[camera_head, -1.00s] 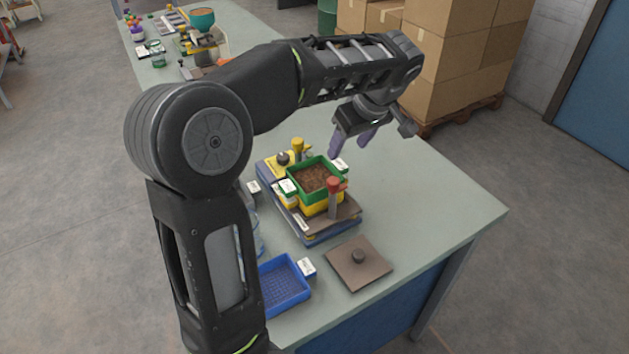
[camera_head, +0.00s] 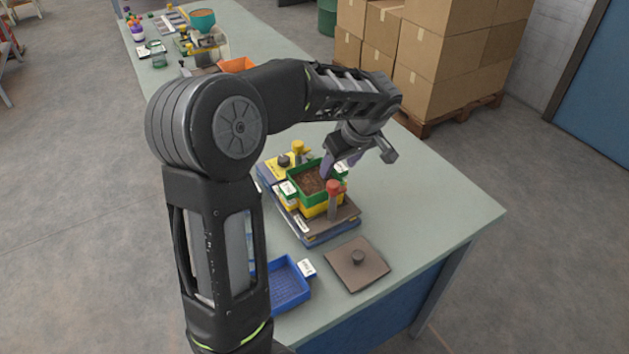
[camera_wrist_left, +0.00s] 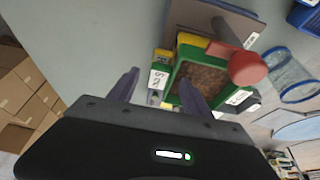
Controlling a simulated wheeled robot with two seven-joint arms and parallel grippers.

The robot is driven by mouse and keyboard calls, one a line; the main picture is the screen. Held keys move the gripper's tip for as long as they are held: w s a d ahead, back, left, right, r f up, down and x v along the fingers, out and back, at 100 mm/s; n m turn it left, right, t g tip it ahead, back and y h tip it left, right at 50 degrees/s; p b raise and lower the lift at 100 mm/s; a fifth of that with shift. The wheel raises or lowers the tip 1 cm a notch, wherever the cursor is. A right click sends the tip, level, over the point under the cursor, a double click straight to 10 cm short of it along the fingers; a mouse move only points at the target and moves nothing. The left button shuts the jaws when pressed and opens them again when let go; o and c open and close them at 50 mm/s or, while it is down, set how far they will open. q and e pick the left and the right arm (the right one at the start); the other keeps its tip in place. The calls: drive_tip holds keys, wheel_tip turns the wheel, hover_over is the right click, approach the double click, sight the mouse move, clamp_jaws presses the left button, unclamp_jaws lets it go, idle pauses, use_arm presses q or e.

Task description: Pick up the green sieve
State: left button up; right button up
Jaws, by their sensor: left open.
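The green sieve (camera_head: 299,199) is a square green tray filled with brown material, with white labels at its sides. It sits on top of a yellow sieve (camera_head: 318,212) on a shaker-like stand. My left gripper (camera_head: 341,166) is open above the sieve's far right edge. In the left wrist view, the sieve (camera_wrist_left: 177,78) lies beyond the fingers (camera_wrist_left: 160,88). One finger overlaps the sieve and the other is off its left side, near a white label. Contact cannot be told. My right gripper is not in view.
A red-topped post (camera_head: 333,188) stands close at the sieve's near right, and a yellow-knobbed post (camera_head: 298,147) behind it. A brown plate with a knob (camera_head: 357,265) and a blue tray (camera_head: 287,284) lie nearer. The table's right side is clear.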

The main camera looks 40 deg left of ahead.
use_arm(q)
drive_tip(key=shift+c, duration=0.4)
clamp_jaws()
idle(0.6)
